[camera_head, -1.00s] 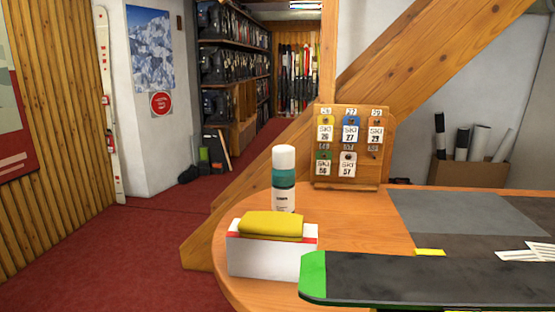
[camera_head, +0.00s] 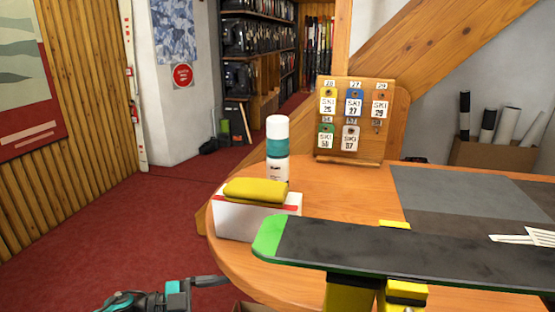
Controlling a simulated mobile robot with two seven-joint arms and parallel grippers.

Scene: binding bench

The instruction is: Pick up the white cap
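The white cap (camera_head: 277,127) sits on top of an upright bottle (camera_head: 277,168) with a teal band and a white lower part. The bottle stands on the wooden bench (camera_head: 350,190), behind a white box with a yellow cloth on it. My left gripper (camera_head: 207,283) is low at the bottom of the view, off the bench's left side and well apart from the cap. Its fingers show nearly edge-on, so its opening is unclear. My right gripper does not show.
The white box (camera_head: 235,222) with the yellow cloth (camera_head: 256,190) stands in front of the bottle. A dark ski or board with a green tip (camera_head: 268,238) lies across yellow-topped supports (camera_head: 407,290) at the front. A tag board (camera_head: 352,120) stands behind right. Red carpet is clear at left.

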